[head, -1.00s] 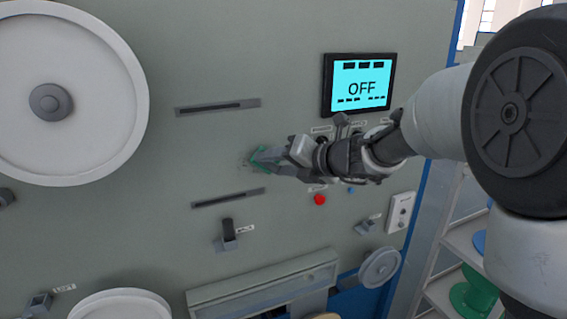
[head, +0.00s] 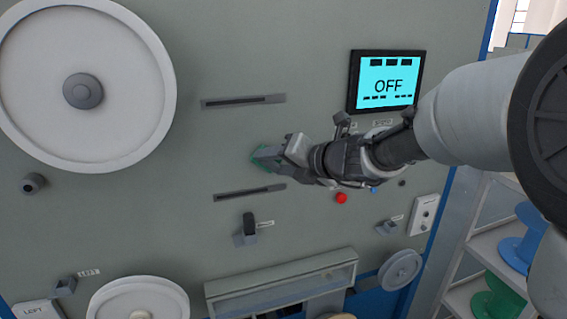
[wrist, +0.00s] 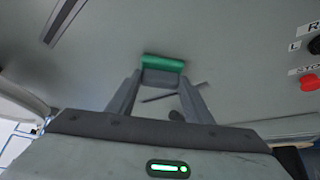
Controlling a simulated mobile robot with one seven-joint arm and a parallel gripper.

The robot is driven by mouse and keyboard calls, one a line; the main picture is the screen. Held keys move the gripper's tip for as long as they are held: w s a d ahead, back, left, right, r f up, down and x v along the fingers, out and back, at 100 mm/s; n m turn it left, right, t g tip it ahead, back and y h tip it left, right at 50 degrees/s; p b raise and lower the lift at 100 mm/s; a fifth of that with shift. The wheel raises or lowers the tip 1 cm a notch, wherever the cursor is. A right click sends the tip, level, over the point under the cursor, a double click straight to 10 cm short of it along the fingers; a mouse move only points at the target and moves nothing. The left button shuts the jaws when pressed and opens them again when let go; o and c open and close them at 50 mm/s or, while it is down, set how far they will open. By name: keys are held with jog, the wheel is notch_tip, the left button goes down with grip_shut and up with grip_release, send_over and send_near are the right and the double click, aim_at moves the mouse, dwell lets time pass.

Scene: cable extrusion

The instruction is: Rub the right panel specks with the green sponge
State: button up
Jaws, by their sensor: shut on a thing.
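The green sponge (head: 260,165) is between the fingertips of my gripper (head: 265,153), against or very near the grey panel (head: 225,140). In the wrist view the sponge (wrist: 163,63) spans the ends of both fingers, and my gripper (wrist: 160,85) is shut on it. The sponge sits between an upper and a lower dark slot. I make out no specks on the panel now; the sponge and fingers cover part of that area. Whether the sponge presses the surface is hard to tell.
A screen reading OFF (head: 387,82) is right of my gripper. A red button (head: 341,198) lies below my wrist, and a lever (head: 248,226) sticks out below the lower slot (head: 249,193). A large white wheel (head: 85,85) is at the left.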

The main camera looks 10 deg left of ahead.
jog(key=shift+s+a, duration=0.5)
jog(key=shift+a, duration=0.3)
jog(key=s+d, duration=0.3)
jog(key=s, duration=0.2)
jog(key=shift+b, duration=0.4)
jog(key=shift+s+d, duration=0.1)
jog(key=shift+d, duration=0.1)
jog(key=shift+s+d, duration=0.35)
jog(key=shift+s, duration=0.25)
jog(key=shift+s+d, duration=0.35)
jog(key=shift+s, duration=0.25)
